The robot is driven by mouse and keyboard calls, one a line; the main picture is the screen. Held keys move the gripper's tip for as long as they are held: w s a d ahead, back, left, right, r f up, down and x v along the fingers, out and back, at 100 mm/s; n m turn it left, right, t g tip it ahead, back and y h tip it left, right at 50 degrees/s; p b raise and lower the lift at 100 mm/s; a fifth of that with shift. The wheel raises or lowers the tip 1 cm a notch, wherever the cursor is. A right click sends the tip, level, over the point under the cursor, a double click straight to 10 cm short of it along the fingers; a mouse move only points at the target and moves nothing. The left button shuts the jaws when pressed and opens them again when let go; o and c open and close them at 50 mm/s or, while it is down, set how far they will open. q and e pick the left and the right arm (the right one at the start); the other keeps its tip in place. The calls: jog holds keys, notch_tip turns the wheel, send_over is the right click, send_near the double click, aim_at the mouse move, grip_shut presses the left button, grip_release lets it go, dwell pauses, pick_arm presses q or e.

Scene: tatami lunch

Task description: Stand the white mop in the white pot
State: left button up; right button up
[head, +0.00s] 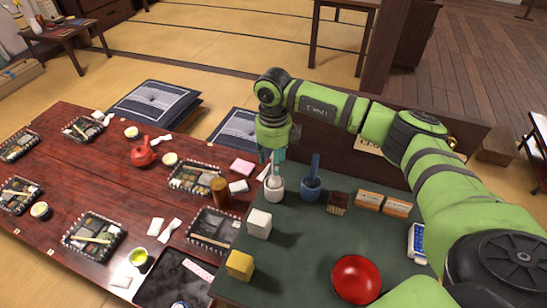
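The white pot (274,189) stands on the dark green table top, near its far left corner. The white mop (273,168) stands upright in the white pot, its thin handle rising toward my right gripper. My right gripper (273,157) points down directly above the pot, its teal fingertips apart on either side of the handle's upper part. The fingers look open, and contact with the handle is too small to make out. The handle's top is hidden by the gripper and the mop's lower end by the pot. My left gripper is out of view.
A blue pot (311,190) with a blue mop stands just right of the white pot. A white block (259,223), a yellow block (240,265), a red bowl (356,279) and wooden boxes (370,199) share the green table. Its middle is clear. A red lacquer table (105,174) adjoins left.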

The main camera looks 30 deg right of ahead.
notch_tip(320, 180, up, 12)
dwell(0.6)
dwell(0.8)
